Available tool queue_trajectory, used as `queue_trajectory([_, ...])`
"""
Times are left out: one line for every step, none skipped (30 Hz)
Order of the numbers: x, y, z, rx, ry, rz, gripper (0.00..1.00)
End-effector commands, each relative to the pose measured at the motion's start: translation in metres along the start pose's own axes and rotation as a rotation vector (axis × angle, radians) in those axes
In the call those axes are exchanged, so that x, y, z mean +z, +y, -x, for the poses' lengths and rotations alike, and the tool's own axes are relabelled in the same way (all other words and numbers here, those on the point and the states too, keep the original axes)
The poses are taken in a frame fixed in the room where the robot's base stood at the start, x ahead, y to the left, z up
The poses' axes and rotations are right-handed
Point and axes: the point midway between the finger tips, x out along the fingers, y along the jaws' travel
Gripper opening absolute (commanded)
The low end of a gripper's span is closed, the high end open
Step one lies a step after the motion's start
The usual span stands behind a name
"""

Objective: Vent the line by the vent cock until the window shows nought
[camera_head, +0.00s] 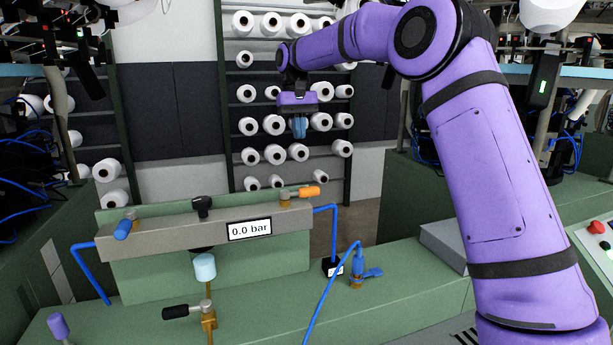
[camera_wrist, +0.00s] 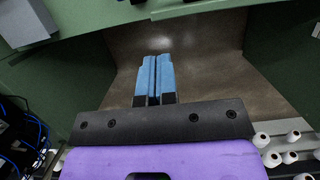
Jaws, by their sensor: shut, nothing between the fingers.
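The window (camera_head: 249,230) on the grey manifold bar (camera_head: 165,236) reads 0.0 bar. Several cocks show, and no readable label tells which is the vent cock. One with an orange handle (camera_head: 304,191) sits on the bar's right end, its handle along the bar. One with a blue handle (camera_head: 124,228) sits at the left end, its handle pointing toward the front. A cock with a black lever (camera_head: 182,311) stands below on brass pipework. My gripper (camera_head: 299,128) is raised above and behind the bar, apart from it. Its blue fingers (camera_wrist: 154,78) are shut together and empty.
A black knob (camera_head: 202,205) tops the bar, with a pale blue cup (camera_head: 205,267) below. A blue fitting (camera_head: 361,268) with a hose stands right on the green bench (camera_head: 260,300). Yarn cones (camera_head: 298,152) fill the rack behind. The air around my gripper is clear.

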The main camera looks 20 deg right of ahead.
Motion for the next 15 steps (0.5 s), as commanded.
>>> queue_trajectory([0.000, 0.000, -0.006, 0.000, -0.001, 0.000, 0.00])
queue_trajectory([0.001, 0.001, -0.010, 0.001, -0.002, -0.001, 0.00])
queue_trajectory([0.001, 0.000, -0.017, 0.001, -0.002, 0.000, 0.00])
queue_trajectory([0.001, 0.000, -0.022, 0.001, -0.003, 0.000, 0.00])
queue_trajectory([0.001, 0.000, -0.028, 0.001, -0.003, 0.000, 0.00])
queue_trajectory([0.001, 0.000, -0.035, 0.001, -0.003, 0.000, 0.00])
queue_trajectory([0.001, 0.000, -0.041, 0.001, -0.003, 0.000, 0.00])
queue_trajectory([0.001, 0.000, -0.047, 0.001, -0.003, 0.000, 0.00])
queue_trajectory([0.001, 0.001, -0.054, 0.001, -0.003, 0.000, 0.00])
queue_trajectory([0.001, 0.001, -0.060, 0.001, -0.002, -0.001, 0.00])
queue_trajectory([0.001, 0.001, -0.066, 0.001, -0.003, 0.000, 0.00])
queue_trajectory([0.001, 0.001, -0.073, 0.001, -0.002, 0.000, 0.00])
queue_trajectory([0.001, 0.000, -0.079, 0.001, -0.003, 0.001, 0.00])
queue_trajectory([0.001, 0.000, -0.084, 0.001, -0.002, 0.001, 0.00])
queue_trajectory([0.001, 0.000, -0.091, 0.001, -0.003, 0.002, 0.00])
